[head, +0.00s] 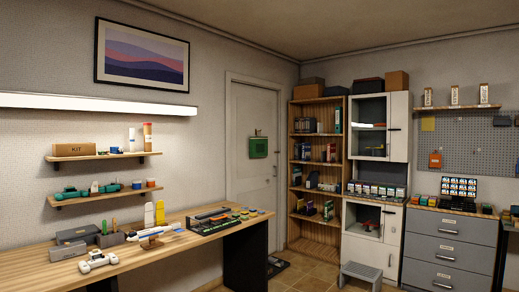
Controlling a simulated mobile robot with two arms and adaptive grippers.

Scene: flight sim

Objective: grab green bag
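A green bag (259,147) hangs flat against the white door (254,180), at about the height of the middle of the picture. It has a small light mark on its front, and a thin strap or hook shows above it. It is far from me, beyond the end of the wooden desk. Neither of my grippers shows in the head view. Nothing stands in front of the bag.
A long wooden desk (140,262) with tools and small objects runs along the left wall. A step stool (361,275) stands before the white cabinet (372,236). A dark item (277,266) lies on the floor near the door. Tiled floor (312,275) shows between desk and stool.

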